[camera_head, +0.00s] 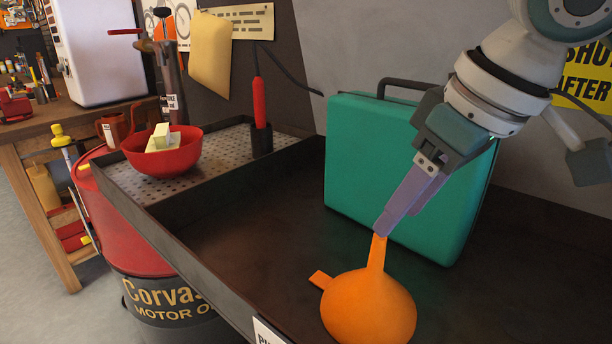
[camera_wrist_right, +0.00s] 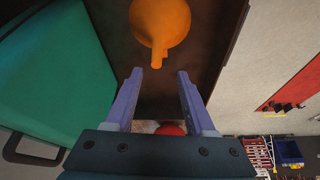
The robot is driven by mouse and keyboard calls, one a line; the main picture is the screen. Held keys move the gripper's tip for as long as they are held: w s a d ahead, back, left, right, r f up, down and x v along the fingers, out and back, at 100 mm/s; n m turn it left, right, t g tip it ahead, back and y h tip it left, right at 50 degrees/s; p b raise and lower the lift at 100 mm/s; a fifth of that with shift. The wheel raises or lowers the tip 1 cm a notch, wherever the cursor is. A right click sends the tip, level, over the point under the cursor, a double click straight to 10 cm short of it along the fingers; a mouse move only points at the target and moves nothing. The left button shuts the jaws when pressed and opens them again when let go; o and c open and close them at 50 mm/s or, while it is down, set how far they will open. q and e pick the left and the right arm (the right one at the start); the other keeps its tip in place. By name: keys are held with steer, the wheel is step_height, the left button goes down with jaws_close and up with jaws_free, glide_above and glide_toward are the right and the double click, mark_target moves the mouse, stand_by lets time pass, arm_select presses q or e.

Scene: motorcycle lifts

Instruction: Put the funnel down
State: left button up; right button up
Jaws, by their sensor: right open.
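The orange funnel (camera_head: 368,305) sits in the dark tray, with its wide end down and its narrow spout pointing up. A small tab sticks out at its left. My right gripper (camera_head: 382,230) is above it, with its purple fingertips by the top of the spout. In the right wrist view the two fingers (camera_wrist_right: 160,78) stand apart with nothing gripped between them. The funnel (camera_wrist_right: 160,22) lies just beyond the fingertips there, its spout end in line with the gap. My left gripper is not in view.
A teal case (camera_head: 400,170) stands upright in the tray, close behind my right gripper. The dark tray (camera_head: 225,240) has bare floor left of the funnel. A red bowl (camera_head: 165,158) sits on the perforated shelf (camera_head: 225,148). A red oil drum (camera_head: 125,240) stands left below.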

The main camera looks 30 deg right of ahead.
steer(key=s+a+f+n+y, duration=0.1)
steer(key=s+a+f+n, duration=0.1)
steer(key=s+a+f, duration=0.7)
steer(key=s, duration=0.2)
steer(key=s+d+m+h, duration=0.1)
steer(key=s, duration=0.1)
steer(key=s+d+m, duration=0.1)
steer(key=s, duration=0.2)
steer(key=shift+f+g+h, duration=0.3)
steer(key=shift+f+g, duration=0.1)
steer(key=shift+s+d, duration=0.1)
steer(key=shift+s, duration=0.1)
